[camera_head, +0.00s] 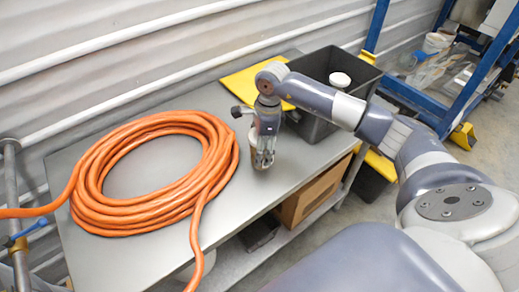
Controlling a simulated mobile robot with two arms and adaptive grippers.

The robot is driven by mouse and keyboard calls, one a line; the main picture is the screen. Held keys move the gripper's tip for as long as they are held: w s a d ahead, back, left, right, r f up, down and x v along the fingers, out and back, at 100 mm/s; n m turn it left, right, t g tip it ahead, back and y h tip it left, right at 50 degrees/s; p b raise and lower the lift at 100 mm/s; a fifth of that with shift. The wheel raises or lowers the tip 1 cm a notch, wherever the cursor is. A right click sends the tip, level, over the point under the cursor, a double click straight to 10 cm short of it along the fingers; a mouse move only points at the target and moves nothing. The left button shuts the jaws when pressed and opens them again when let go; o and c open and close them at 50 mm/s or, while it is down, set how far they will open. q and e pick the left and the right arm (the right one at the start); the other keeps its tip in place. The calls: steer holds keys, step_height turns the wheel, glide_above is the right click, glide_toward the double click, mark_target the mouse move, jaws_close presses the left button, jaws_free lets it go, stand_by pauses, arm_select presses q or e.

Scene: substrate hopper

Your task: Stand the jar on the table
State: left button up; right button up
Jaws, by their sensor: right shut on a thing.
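The jar (254,146) is a small pale and brownish vessel at the middle of the metal table (165,258), near its front edge. My right gripper (265,158) points down and is shut on it, covering much of it. The jar looks upright. I cannot tell whether its base touches the table or hangs slightly above it. My left gripper is not in view.
A coiled orange hose (105,215) fills the table's left half. A dark grey bin (365,83) and a yellow flat piece (238,84) are behind my right gripper. A cardboard box (312,192) sits below. A blue rack (480,75) stands at right.

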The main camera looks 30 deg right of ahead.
steer(key=shift+w, duration=0.35)
steer(key=shift+w+d+f, duration=0.1)
step_height(320, 180, down, 3)
steer(key=shift+r+p, duration=0.1)
steer(key=shift+p, duration=1.1)
steer(key=shift+f, duration=0.25)
steer(key=shift+f, duration=0.15)
steer(key=o, duration=0.9)
steer(key=shift+f+b, duration=0.1)
steer(key=shift+b, duration=0.2)
steer(key=o, duration=0.5)
steer(key=shift+c, duration=0.2)
